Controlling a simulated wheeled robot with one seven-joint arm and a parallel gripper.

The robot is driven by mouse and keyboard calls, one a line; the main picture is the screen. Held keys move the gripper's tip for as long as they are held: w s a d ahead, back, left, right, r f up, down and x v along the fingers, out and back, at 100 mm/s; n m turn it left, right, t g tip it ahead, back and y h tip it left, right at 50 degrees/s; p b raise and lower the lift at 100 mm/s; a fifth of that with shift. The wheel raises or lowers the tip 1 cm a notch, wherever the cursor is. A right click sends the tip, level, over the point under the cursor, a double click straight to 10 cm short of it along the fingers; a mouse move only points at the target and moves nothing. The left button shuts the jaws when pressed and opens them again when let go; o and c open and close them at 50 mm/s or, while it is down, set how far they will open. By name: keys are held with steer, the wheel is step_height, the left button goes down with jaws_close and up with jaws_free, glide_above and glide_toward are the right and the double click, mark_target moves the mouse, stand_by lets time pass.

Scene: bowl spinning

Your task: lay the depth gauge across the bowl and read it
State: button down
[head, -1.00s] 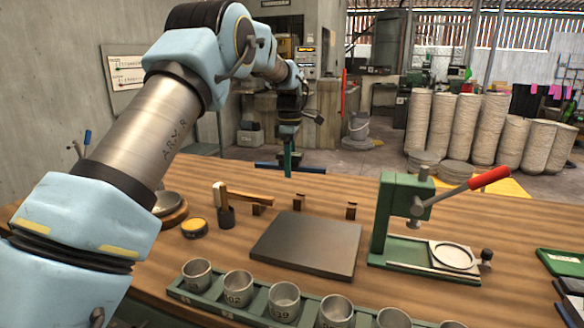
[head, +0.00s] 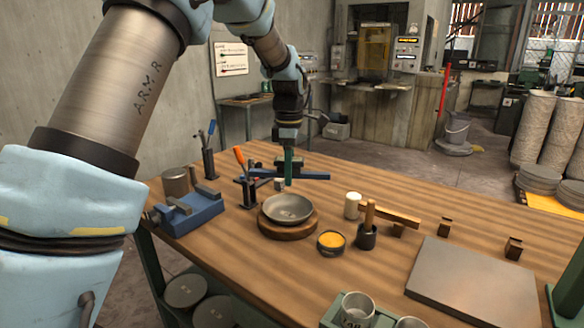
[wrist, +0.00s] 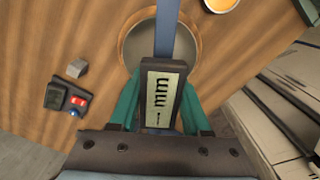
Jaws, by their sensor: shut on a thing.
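The shallow grey bowl (head: 287,207) sits upright on a round wooden stand (head: 290,231). My gripper (head: 288,178) is shut on the depth gauge, with its green fingers on both sides of the gauge's dark body. In the wrist view the gauge (wrist: 163,97) shows a pale face with dark marks that I cannot read clearly. Its blue bar (head: 312,176) is roughly level and, in the head view, appears behind and above the bowl, apart from it. In the wrist view the bar overlaps the bowl (wrist: 138,45), partly hiding it.
A blue vise (head: 185,212) and tool holders stand left of the bowl. A small dark device with a red button (wrist: 80,101) shows in the wrist view.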

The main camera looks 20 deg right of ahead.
steer(key=shift+w+a+f, duration=0.15)
steer(key=shift+a+f, duration=0.05)
steer(key=shift+f+b, duration=0.5)
steer(key=shift+b, duration=0.1)
step_height(320, 180, down, 4)
steer(key=b, duration=0.3)
steer(key=shift+r, duration=0.1)
steer(key=shift+f+b, duration=0.6)
steer(key=shift+f, duration=1)
steer(key=shift+f, duration=0.25)
steer(key=shift+c, duration=1.4)
jaws_free()
